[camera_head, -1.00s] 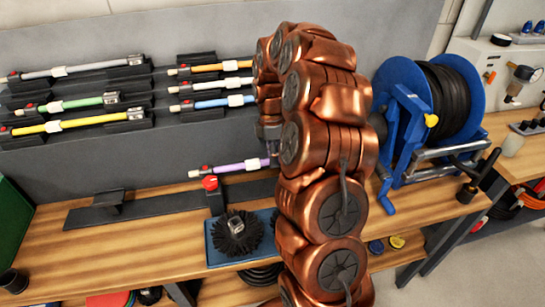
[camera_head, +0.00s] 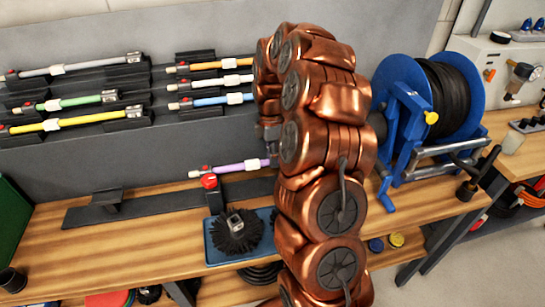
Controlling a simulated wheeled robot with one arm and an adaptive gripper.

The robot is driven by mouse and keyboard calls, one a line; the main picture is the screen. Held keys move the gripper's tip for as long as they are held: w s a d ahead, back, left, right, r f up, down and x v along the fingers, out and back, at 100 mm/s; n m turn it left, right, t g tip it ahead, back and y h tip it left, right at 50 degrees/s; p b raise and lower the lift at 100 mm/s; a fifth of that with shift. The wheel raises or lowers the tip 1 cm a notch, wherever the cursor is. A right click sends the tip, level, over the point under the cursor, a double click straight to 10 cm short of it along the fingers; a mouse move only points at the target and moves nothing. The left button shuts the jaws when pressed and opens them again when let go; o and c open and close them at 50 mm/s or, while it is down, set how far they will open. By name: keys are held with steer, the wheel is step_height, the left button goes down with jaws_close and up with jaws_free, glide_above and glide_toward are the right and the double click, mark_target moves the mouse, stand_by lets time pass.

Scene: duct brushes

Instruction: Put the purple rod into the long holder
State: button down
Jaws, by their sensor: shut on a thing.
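The purple rod (camera_head: 236,167) has a white collar and a red and white left end. It lies nearly level just over the right part of the long holder (camera_head: 150,206), a low black bar on the bench with a raised black support (camera_head: 106,197) at its left and a red knob (camera_head: 209,181) near its middle. I cannot tell whether the rod touches the holder. My gripper (camera_head: 270,148) is mostly hidden behind my copper arm; it is shut on the purple rod near its right end. The rod's far right end is hidden.
Several other rods, including a yellow one (camera_head: 70,121) and a blue one (camera_head: 220,101), rest in black wall racks above. A black round brush (camera_head: 237,232) sits on a blue tray (camera_head: 214,256) in front. A blue hose reel (camera_head: 405,85) stands right of my arm.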

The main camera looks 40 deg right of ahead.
steer(key=shift+f+b, duration=0.3)
steer(key=shift+f, duration=0.45)
steer(key=c, duration=1)
jaws_free()
steer(key=shift+r, duration=0.1)
steer(key=r, duration=0.4)
steer(key=w+r, duration=0.1)
steer(key=r, duration=0.2)
steer(key=w+d+r, duration=0.1)
steer(key=r, duration=0.3)
steer(key=shift+r, duration=0.3)
steer(key=shift+a, duration=0.15)
